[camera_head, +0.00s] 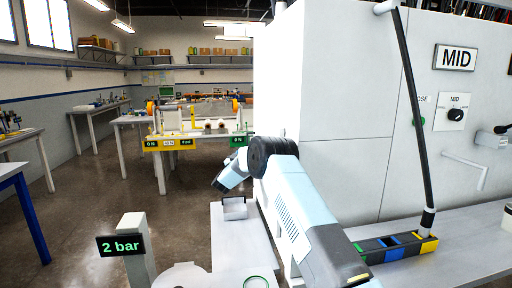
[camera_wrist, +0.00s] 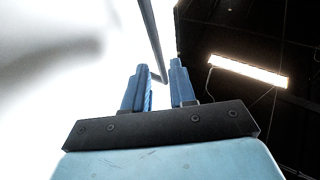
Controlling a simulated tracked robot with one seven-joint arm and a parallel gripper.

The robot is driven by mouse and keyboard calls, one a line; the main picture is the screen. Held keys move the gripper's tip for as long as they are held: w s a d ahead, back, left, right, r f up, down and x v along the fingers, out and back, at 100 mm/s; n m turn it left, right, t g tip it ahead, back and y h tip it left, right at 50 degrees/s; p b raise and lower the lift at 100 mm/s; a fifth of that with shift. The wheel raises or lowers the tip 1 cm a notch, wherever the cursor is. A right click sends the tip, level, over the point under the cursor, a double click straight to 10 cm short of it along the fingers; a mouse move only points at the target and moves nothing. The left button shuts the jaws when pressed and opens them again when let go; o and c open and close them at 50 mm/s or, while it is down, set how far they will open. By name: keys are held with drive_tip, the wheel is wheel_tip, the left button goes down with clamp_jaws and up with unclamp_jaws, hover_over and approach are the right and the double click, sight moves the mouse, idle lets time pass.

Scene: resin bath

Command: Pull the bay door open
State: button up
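A large white cabinet (camera_head: 345,95) with flat panels and seams fills the right half of the head view; which panel is the bay door I cannot tell. My gripper (camera_wrist: 159,66) has two blue fingers set apart, with a gap between them. A thin grey bar (camera_wrist: 149,35), which looks like a handle, runs down from the top of the wrist view to the gap. The fingers do not visibly clamp it. A bright white surface (camera_wrist: 60,80) lies to the left of the fingers.
A MID sign (camera_head: 455,57) and a knob (camera_head: 455,114) are on the cabinet. A black rod (camera_head: 413,110) reaches down to a coloured block (camera_head: 398,247) on the ledge. A 2 bar display (camera_head: 121,245) stands front left. Floor at left is open, with benches beyond.

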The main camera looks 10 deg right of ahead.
drive_tip(key=x, duration=0.6)
clamp_jaws()
idle(0.4)
